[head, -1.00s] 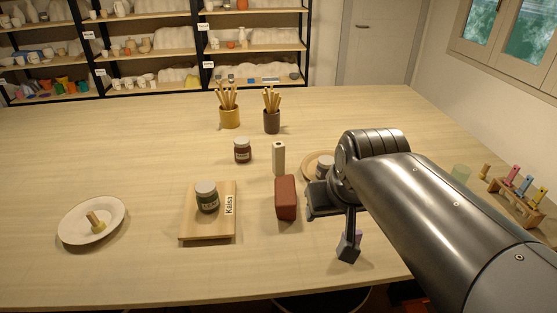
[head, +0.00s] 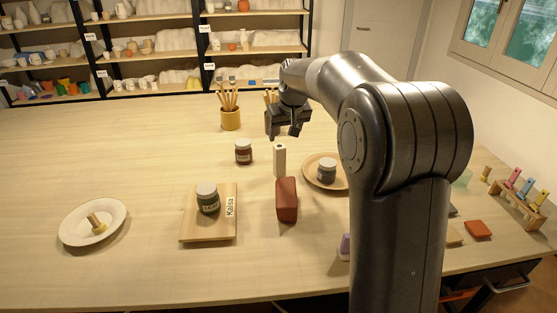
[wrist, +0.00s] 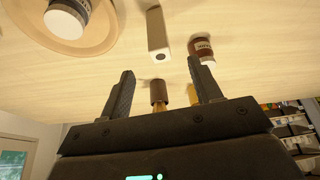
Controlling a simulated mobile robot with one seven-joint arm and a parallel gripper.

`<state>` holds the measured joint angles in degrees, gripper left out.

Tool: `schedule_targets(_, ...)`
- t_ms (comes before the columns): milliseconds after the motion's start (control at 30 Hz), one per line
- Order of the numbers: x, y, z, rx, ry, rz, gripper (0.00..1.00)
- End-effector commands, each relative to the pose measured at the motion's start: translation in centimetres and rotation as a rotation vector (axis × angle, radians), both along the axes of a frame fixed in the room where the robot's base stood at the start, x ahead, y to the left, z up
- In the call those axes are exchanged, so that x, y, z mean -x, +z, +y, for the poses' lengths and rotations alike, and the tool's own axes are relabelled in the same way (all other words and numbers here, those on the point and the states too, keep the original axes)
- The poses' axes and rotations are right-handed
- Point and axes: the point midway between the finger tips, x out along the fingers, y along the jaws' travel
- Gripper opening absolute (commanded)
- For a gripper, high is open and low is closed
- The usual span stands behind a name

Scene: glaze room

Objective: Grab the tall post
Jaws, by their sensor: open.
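The tall post (head: 280,160) is a slim, pale cream block standing upright near the middle of the table, behind a dark red block (head: 287,198). In the wrist view the post (wrist: 157,30) shows at the top centre, with a dark round spot on its end. My gripper (head: 284,134) is above the table, just above the post in the head picture. Its two fingers (wrist: 160,68) are apart with nothing between them, and the post's end appears just beyond the gap. The post is not touched.
A red-brown jar (head: 243,152) stands left of the post. A grey jar (head: 326,170) sits on a round plate (head: 312,180) to its right. A yellow brush cup (head: 230,119) stands behind. A wooden board (head: 191,222) carries another jar (head: 207,198). The left-middle table is clear.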

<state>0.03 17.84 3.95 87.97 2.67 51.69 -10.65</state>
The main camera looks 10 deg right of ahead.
Motion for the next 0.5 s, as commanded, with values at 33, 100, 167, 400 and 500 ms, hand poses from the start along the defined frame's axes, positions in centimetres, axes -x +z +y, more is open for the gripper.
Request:
schedule_targets(33,-1.1,-0.7,0.1,-0.001,0.005,0.003,0.58)
schedule_targets(100,-2.1,-1.3,0.3,-0.003,0.011,0.005,0.58)
schedule_targets(167,-2.6,-1.6,0.4,-0.005,0.014,0.006,0.58)
schedule_targets(400,-3.6,-3.5,0.6,-0.005,0.018,0.009,0.58)
schedule_targets(500,-4.2,-5.1,0.7,-0.004,0.018,0.01,0.58)
